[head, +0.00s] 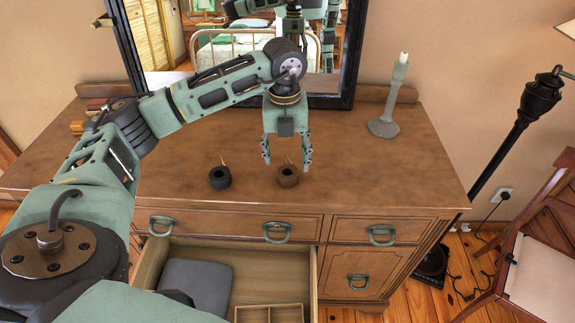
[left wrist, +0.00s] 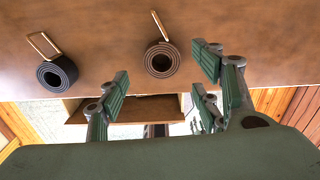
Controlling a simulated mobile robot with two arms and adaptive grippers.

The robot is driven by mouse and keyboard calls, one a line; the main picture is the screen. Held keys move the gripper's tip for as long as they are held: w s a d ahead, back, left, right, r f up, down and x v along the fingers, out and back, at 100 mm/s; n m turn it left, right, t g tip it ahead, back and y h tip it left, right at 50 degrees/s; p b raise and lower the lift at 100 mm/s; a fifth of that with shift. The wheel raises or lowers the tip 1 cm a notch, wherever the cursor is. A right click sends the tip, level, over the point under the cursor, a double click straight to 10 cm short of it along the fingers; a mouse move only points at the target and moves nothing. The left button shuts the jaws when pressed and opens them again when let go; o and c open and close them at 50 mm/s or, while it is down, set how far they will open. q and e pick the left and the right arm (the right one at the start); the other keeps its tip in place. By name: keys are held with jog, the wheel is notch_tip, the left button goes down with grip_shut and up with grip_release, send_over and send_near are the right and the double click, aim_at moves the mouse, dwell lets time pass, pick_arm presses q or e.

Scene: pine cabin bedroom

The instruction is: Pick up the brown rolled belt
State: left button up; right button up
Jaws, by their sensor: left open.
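The brown rolled belt (head: 288,176) lies on the dresser top (head: 360,165) near its front edge, with its buckle sticking up. It also shows in the left wrist view (left wrist: 162,61). A black rolled belt (head: 220,177) lies to its left, apart from it, and shows at the left of the wrist view (left wrist: 57,74). My left gripper (head: 287,162) is open and points down above the brown belt. In the wrist view its green-padded fingers (left wrist: 160,92) are spread, with nothing held between them. My right gripper is not in view.
A mirror (head: 345,60) stands at the back of the dresser. A grey candlestick (head: 390,100) is at the back right. Below the belts, an open drawer (head: 265,258) holds a dark folded item (head: 197,284) and a wooden divider.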

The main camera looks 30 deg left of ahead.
aim_at(286, 170)
pick_arm(q)
jog(key=shift+s+f, duration=0.1)
jog(key=shift+f, duration=0.3)
jog(key=f+p, duration=0.1)
jog(key=f, duration=0.1)
jog(key=f+p, duration=0.1)
jog(key=f, duration=0.1)
jog(key=shift+w+a+f, duration=0.1)
jog(key=shift+w+f, duration=0.1)
jog(key=shift+f, duration=0.25)
jog(key=c, duration=1.3)
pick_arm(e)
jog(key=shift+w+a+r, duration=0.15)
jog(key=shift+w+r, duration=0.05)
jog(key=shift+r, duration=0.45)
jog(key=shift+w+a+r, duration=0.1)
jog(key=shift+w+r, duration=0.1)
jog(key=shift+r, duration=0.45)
